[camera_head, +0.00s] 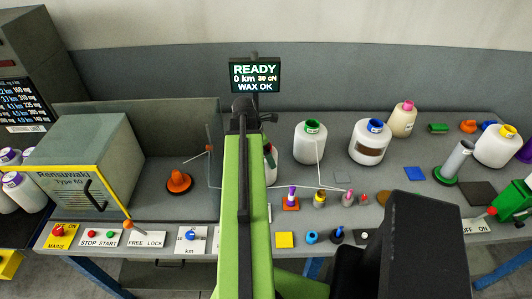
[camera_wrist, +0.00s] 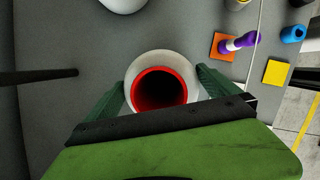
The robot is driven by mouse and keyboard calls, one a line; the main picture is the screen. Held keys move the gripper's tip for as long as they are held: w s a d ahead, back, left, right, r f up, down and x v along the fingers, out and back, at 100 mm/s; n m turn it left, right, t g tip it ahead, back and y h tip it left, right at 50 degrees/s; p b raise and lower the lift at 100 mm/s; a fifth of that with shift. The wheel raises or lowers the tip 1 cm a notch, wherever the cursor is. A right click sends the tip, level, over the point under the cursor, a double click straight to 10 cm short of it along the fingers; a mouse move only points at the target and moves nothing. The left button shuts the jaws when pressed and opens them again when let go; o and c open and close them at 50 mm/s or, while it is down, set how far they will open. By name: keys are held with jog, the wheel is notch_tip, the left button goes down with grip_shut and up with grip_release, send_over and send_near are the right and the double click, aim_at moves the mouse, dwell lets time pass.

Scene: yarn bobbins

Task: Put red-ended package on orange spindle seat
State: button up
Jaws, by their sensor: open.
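The red-ended package (camera_wrist: 187,66) is white with a red ring around a dark hollow core, seen nearly end-on in the wrist view. My gripper (camera_wrist: 167,83) is open, with one green finger on each side of the package; I cannot tell whether they touch it. The orange spindle seat (camera_head: 179,183) is an orange cone on a round base, empty, on the bench left of my arm.
A thin post with an orange knob (camera_head: 209,149) stands between the seat and my arm. The machine box (camera_head: 92,160) is left of the seat. White packages with green (camera_head: 311,143) and blue (camera_head: 370,142) ends stand to the right. Small coloured bobbins (camera_head: 320,198) line the front.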

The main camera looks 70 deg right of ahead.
jog(key=p+v, duration=1.4)
jog(key=v, duration=0.2)
